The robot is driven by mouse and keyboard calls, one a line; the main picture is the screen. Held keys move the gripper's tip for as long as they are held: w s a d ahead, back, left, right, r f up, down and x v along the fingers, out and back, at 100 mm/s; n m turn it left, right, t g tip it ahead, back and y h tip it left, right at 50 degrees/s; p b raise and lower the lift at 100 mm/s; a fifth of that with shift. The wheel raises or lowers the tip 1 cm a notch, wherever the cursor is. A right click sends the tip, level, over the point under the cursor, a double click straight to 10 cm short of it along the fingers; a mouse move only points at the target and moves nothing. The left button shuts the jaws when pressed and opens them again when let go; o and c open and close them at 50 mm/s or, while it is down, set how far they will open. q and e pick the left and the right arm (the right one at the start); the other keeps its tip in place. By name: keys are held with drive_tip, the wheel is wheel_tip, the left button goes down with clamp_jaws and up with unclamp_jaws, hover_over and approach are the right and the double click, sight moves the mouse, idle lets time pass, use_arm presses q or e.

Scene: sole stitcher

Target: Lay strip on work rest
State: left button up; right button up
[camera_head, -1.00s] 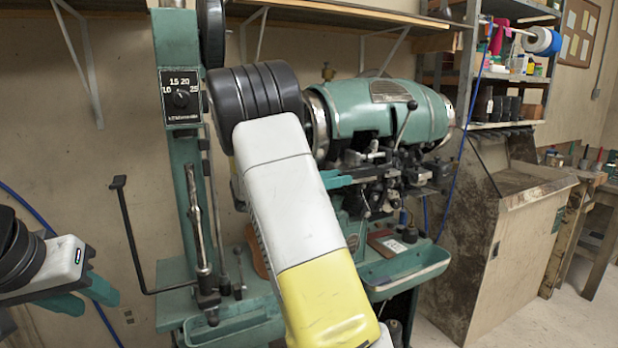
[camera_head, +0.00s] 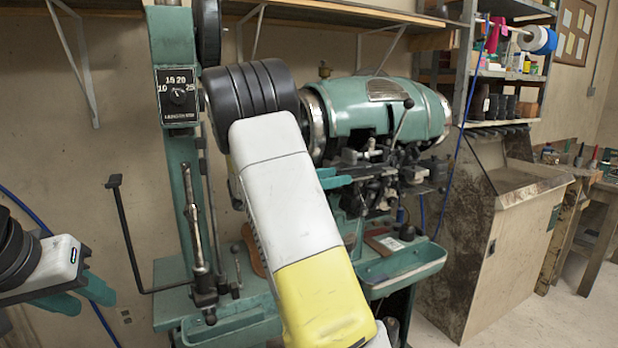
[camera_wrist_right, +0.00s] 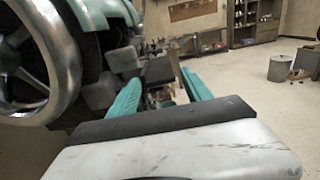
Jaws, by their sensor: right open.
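My right gripper (camera_wrist_right: 160,92) is open in the right wrist view, with its two teal fingers apart and nothing clearly held. In the head view its teal fingers (camera_head: 338,177) are beside the mechanism at the front of the green stitching machine (camera_head: 385,105). A dark block (camera_wrist_right: 158,70) shows just beyond the fingertips; I cannot tell whether it is the work rest. I cannot pick out the strip for certain; a brown piece (camera_head: 256,253) lies on the machine's base, partly hidden by my right arm. My left gripper (camera_head: 84,297) is open and empty at the lower left.
A green column with a dial (camera_head: 178,97) and a bent black rod (camera_head: 128,235) stand between my arms. A green tray (camera_head: 402,262) sits in front of the machine. A worn cabinet (camera_head: 490,240) stands to the right. The floor at the lower right is clear.

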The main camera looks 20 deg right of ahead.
drive_tip(key=shift+a, duration=0.1)
drive_tip(key=shift+s+a, duration=0.15)
drive_tip(key=shift+a, duration=1.75)
drive_tip(key=shift+o, duration=0.4)
drive_tip(key=o, duration=0.5)
drive_tip(key=shift+c, duration=0.2)
drive_tip(key=a, duration=0.7)
drive_tip(key=shift+s+a, duration=0.3)
drive_tip(key=shift+a, duration=0.1)
